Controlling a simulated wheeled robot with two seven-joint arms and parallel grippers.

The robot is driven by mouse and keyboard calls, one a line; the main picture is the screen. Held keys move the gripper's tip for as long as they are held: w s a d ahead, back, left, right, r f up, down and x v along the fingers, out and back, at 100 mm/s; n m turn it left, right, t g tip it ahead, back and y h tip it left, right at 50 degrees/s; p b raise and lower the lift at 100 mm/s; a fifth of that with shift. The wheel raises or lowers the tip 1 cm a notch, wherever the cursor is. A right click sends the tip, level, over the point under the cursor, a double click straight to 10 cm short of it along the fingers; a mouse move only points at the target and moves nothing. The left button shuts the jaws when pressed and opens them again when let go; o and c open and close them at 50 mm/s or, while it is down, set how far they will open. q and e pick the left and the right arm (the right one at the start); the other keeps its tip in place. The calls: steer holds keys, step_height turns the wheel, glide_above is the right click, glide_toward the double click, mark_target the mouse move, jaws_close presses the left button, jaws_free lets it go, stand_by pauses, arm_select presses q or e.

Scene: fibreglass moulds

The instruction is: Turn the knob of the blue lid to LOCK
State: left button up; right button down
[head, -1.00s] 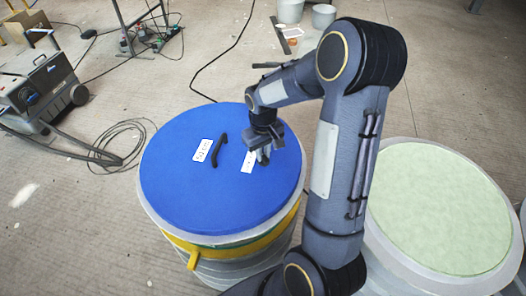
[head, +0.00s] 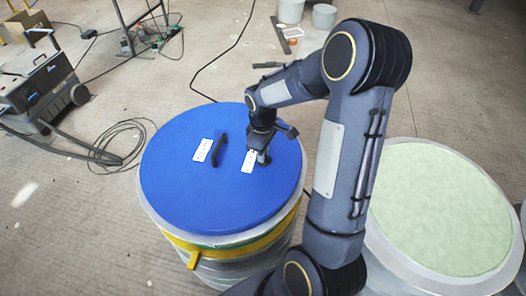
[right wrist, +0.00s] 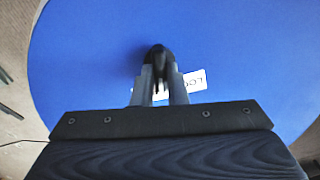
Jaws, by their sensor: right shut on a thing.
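The blue lid (head: 185,185) lies on top of a round mould; it fills most of the right wrist view (right wrist: 90,60). A black bar handle (head: 218,150) stands on it between two white labels. The left label (head: 203,150) has lettering too small to read. The right label (head: 249,161), partly hidden in the right wrist view (right wrist: 195,80), appears to read LOCK, upside down.
A second mould with a pale green top (head: 440,205) stands at the right, behind my right arm. A grey wheeled machine (head: 40,85) and coiled cable (head: 120,145) are at the left. Buckets (head: 323,17) stand at the back.

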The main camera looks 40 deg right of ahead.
steer(key=n, duration=0.5)
steer(key=shift+r+n+p, duration=0.1)
steer(key=shift+n+p, duration=0.2)
steer(key=shift+p, duration=0.05)
steer(key=n+p, duration=0.1)
steer(key=n, duration=0.3)
steer(key=shift+n, duration=0.4)
steer(key=c, duration=1.4)
jaws_free()
steer(key=shift+c, duration=0.2)
step_height(320, 180, up, 8)
steer(key=shift+f, duration=0.15)
